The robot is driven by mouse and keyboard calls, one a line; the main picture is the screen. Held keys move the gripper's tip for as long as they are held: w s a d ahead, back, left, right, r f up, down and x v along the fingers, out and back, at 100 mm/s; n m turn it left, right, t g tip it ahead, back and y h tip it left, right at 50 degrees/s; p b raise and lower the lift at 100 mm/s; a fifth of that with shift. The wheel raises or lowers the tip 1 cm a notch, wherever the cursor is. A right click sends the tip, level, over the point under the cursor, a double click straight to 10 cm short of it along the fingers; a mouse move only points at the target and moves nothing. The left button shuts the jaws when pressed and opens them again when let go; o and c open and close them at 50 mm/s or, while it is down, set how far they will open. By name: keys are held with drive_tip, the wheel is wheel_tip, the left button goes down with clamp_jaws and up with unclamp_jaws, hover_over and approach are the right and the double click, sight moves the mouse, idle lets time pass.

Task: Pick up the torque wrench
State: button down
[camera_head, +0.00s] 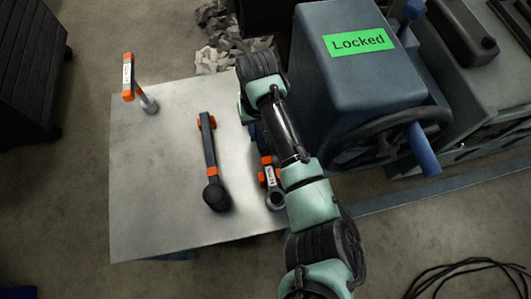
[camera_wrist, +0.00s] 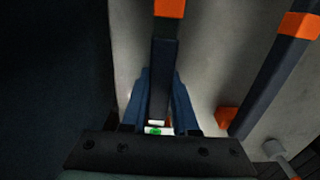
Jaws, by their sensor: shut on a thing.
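Three dark, orange-banded tools are on the pale table, and I cannot read which is the torque wrench. The right tool (camera_head: 268,178) has a white label and a round head, and my arm partly covers it. My gripper (camera_wrist: 158,112) is shut on this tool's dark bar (camera_wrist: 163,62), between its blue fingers. In the head view my arm mostly hides the grip. The middle tool (camera_head: 210,155) lies apart to the left, with a round head at its near end. A third tool (camera_head: 128,75), with an orange-edged label, is at the far left.
The pale table (camera_head: 150,200) has free room at its left and front. A blue-grey machine with a green "Locked" sign (camera_head: 358,41) and a handwheel (camera_head: 385,140) stands close to the right of my arm. Crumpled grey material (camera_head: 222,45) lies behind the table. Black cable (camera_head: 465,275) lies on the floor.

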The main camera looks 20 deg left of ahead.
sight(259, 131)
wheel_tip(259, 131, up, 10)
drive_tip(key=shift+r+p, duration=0.1)
drive_tip(key=shift+p, duration=0.95)
drive_tip(key=c, duration=1.2)
unclamp_jaws()
drive_tip(key=shift+c, duration=0.2)
clamp_jaws()
drive_tip(key=shift+s, duration=0.1)
